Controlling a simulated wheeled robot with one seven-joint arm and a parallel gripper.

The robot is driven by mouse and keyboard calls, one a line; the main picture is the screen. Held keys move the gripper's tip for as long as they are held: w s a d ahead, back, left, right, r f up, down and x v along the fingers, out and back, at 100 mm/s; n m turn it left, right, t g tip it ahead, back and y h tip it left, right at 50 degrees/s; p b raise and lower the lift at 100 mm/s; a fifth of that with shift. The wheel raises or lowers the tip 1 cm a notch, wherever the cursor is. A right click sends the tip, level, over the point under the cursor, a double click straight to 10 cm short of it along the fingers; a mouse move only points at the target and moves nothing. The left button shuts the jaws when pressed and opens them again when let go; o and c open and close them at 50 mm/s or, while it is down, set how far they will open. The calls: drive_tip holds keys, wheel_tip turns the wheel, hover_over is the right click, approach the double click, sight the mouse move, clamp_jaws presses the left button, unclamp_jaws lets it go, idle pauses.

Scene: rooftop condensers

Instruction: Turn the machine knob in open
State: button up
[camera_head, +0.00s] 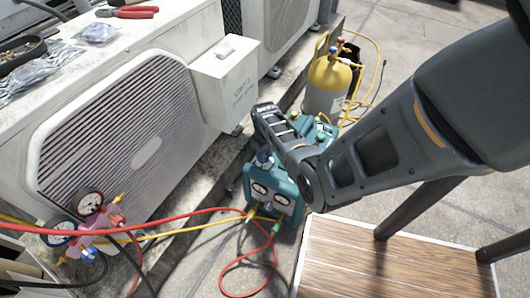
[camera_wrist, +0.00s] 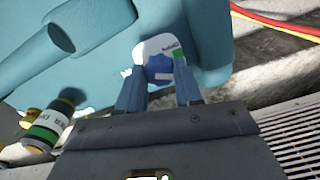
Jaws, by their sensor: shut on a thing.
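The teal machine (camera_head: 277,188) stands on the ground beside the condensers, with two round gauges on its front. Its blue knob (camera_wrist: 159,68) sits on a white label plate with a green patch (camera_wrist: 178,54) and small, unreadable lettering. The knob also shows in the head view (camera_head: 263,160). My gripper (camera_wrist: 158,82) is shut on the blue knob, one finger on each side. In the head view my gripper reaches over the machine from the right, and its fingertips are hard to make out. The knob's exact angle is not clear.
A white condenser (camera_head: 146,150) stands close on the left. A red hose (camera_head: 180,213) and a yellow hose run from the pink gauge manifold (camera_head: 97,238) to the machine. A yellow-topped cylinder (camera_head: 330,82) stands behind. A wooden surface (camera_head: 385,262) is at the lower right.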

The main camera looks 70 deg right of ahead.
drive_tip(key=n, duration=0.4)
drive_tip(key=shift+n+p, duration=0.4)
idle(0.4)
drive_tip(key=o, duration=1)
drive_tip(key=shift+o, duration=0.2)
wheel_tip(320, 180, up, 8)
drive_tip(key=p, duration=0.3)
drive_tip(key=shift+f, duration=0.1)
